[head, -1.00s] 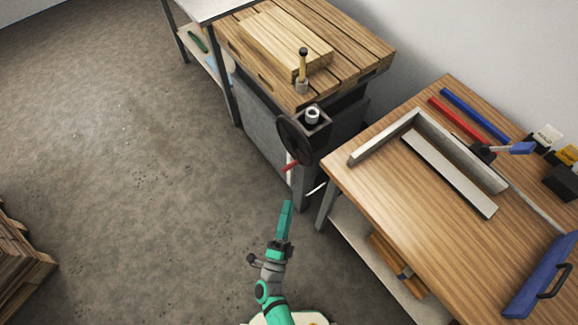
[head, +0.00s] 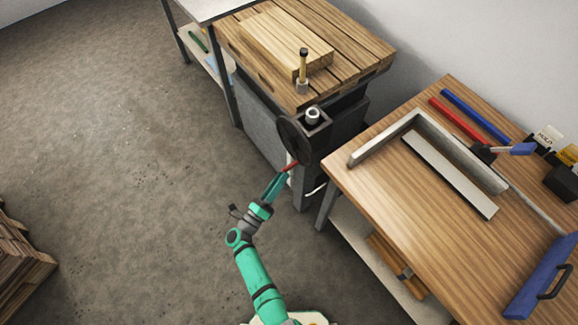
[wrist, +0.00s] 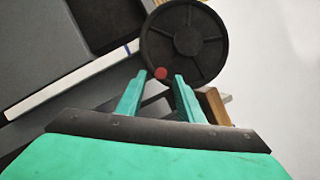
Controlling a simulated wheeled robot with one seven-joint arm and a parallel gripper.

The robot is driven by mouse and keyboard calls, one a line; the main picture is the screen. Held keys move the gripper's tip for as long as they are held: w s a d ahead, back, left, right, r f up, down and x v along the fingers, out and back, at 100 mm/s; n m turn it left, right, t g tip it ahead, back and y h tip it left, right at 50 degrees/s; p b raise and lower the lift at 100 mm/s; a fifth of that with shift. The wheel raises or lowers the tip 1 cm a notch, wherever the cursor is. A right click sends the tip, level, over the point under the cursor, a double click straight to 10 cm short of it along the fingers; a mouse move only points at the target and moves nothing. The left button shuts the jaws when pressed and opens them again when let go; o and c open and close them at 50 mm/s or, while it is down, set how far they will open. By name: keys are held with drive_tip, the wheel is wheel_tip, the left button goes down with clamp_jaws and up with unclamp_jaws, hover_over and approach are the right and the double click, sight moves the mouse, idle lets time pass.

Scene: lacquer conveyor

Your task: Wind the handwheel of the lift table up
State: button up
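The black handwheel (head: 292,140) sits on the near side of the lift table (head: 345,95), below its wooden top. Its red crank handle (head: 291,166) is at the bottom of the wheel. In the wrist view the spoked handwheel (wrist: 186,42) faces me, with the red handle (wrist: 161,72) end-on at its lower left rim. My gripper (head: 283,174) reaches up to the handle. In the wrist view my gripper (wrist: 161,75) is open, its two teal fingertips on either side of the red handle with a gap at each side. I cannot tell how deep the handle lies between them.
A wooden workbench (head: 450,240) with a metal frame, coloured bars and a blue-handled piece stands close on the right. Wooden boards (head: 270,45) lie on the lift table. A pallet stack (head: 20,255) is at the left. The floor (head: 120,170) between is clear.

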sight(289, 166)
drive_tip(key=x, duration=0.6)
clamp_jaws()
